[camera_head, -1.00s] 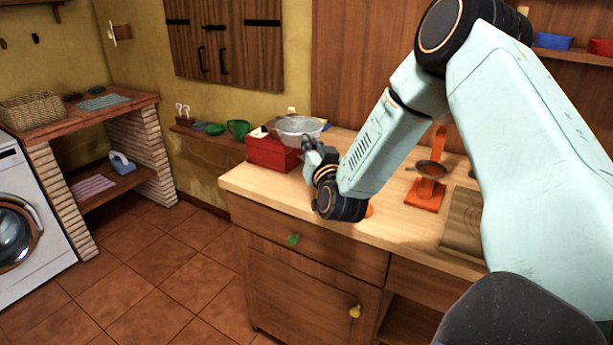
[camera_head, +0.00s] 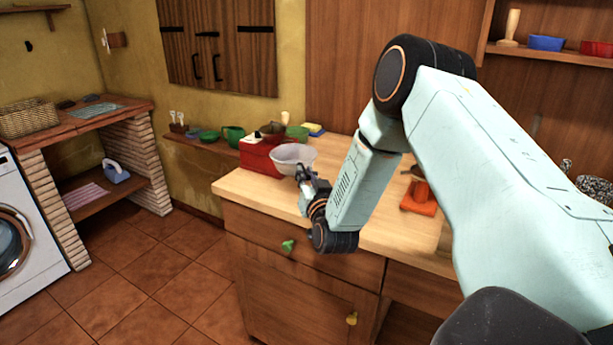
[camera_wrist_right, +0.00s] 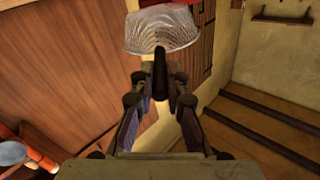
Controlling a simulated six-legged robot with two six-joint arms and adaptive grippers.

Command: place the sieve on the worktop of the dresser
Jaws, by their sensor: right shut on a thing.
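The sieve (camera_head: 293,157) is a pale mesh bowl. It is at the back left of the dresser's light wooden worktop (camera_head: 250,190), right beside the red box. I cannot tell whether its bottom touches the wood. My right gripper (camera_head: 304,174) is shut on the sieve's handle. In the right wrist view, the dark handle (camera_wrist_right: 160,70) runs between the fingers (camera_wrist_right: 160,100), and the mesh bowl (camera_wrist_right: 162,30) sits beyond the fingertips. My left gripper is not in view.
A red box (camera_head: 257,161) stands left of the sieve. An orange stand (camera_head: 419,197) is to the right, partly behind my arm. A wall shelf with green dishes (camera_head: 209,135) lies left of the dresser. The worktop's front left corner is clear.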

